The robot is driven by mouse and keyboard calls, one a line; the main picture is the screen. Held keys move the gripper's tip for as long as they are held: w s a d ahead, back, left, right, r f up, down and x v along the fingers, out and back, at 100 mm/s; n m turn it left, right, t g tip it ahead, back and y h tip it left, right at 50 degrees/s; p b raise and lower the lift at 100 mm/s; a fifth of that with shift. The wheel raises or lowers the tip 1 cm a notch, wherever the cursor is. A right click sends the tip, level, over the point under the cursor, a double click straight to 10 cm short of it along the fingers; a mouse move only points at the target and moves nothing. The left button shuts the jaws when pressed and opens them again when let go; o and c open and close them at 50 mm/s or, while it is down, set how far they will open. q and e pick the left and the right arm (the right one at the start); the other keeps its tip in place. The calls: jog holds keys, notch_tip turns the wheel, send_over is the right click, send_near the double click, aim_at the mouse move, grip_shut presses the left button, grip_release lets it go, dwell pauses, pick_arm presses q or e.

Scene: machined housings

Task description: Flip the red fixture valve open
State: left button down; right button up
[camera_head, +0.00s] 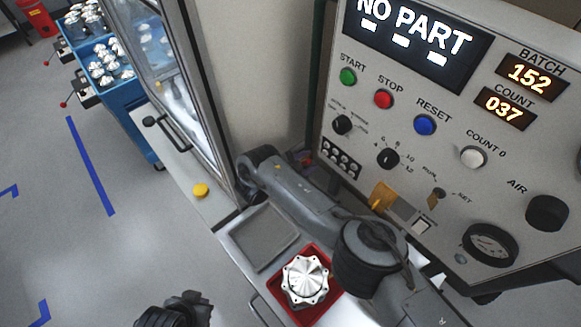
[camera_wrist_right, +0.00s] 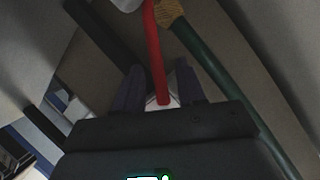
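The red valve lever (camera_wrist_right: 157,50) shows in the right wrist view as a long red bar. Its lower end lies between the two fingers of my right gripper (camera_wrist_right: 160,88). The fingers stand apart on either side of it, with a pale gap visible, so the gripper looks open around the lever. In the head view my right arm reaches to the corner between the machine door and the control panel; its fingers and the valve are not clearly visible there. Part of my left arm's dark end (camera_head: 180,312) shows at the bottom edge; its fingers cannot be made out.
The control panel (camera_head: 455,130) reads NO PART. A silver housing (camera_head: 305,278) sits in a red tray (camera_head: 318,312) beside an empty grey tray (camera_head: 265,237). A yellow button (camera_head: 200,190) is on the ledge. A green pipe (camera_wrist_right: 225,80) runs close beside the right gripper.

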jog(key=p+v, duration=0.1)
jog(key=v, duration=0.8)
jog(key=shift+p, duration=0.3)
